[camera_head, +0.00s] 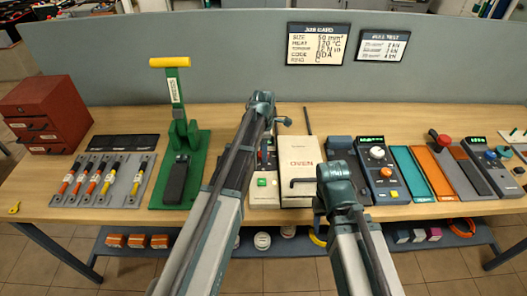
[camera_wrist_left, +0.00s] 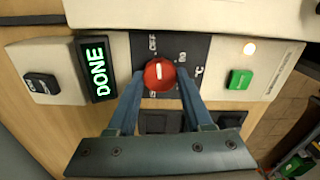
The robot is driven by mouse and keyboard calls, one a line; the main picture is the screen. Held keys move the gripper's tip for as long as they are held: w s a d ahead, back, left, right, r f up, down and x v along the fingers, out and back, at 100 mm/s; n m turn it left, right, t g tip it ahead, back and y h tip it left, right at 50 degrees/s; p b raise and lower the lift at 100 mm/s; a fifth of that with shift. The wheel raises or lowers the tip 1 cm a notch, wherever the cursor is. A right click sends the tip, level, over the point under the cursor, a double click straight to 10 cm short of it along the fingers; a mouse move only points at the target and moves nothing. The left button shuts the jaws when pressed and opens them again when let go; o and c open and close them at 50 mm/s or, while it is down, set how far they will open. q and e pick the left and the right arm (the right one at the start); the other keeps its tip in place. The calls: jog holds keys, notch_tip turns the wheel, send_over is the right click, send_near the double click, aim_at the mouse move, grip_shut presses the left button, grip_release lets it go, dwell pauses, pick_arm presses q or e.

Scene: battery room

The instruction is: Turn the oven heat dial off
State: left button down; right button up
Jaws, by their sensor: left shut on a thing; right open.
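The oven (camera_head: 303,165) is a cream box labelled OVEN near the middle of the table. Its red heat dial (camera_wrist_left: 159,74) sits on a dark printed panel in the left wrist view. The white mark on the dial points up the picture, near lettering that looks like OFF. My left gripper (camera_wrist_left: 160,80) is shut on the dial, one finger on each side. In the head view my left gripper (camera_head: 276,121) is over the oven's left side, and its arm hides part of the panel. My right gripper (camera_head: 303,182) is open in front of the oven, apart from the dial.
A lit green DONE display (camera_wrist_left: 95,68), a black switch (camera_wrist_left: 41,87), a green button (camera_wrist_left: 240,79) and a lit lamp (camera_wrist_left: 249,48) surround the dial. A green press (camera_head: 180,160) stands left; a dial unit (camera_head: 377,170) stands right. Bare tabletop lies behind.

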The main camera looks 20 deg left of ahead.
pick_arm(q)
jog(key=shift+n, duration=0.7)
jog(key=shift+c, duration=1.5)
grip_release()
notch_tip(320, 180, up, 14)
jog(key=p, duration=1.4)
jog(key=shift+f, duration=0.15)
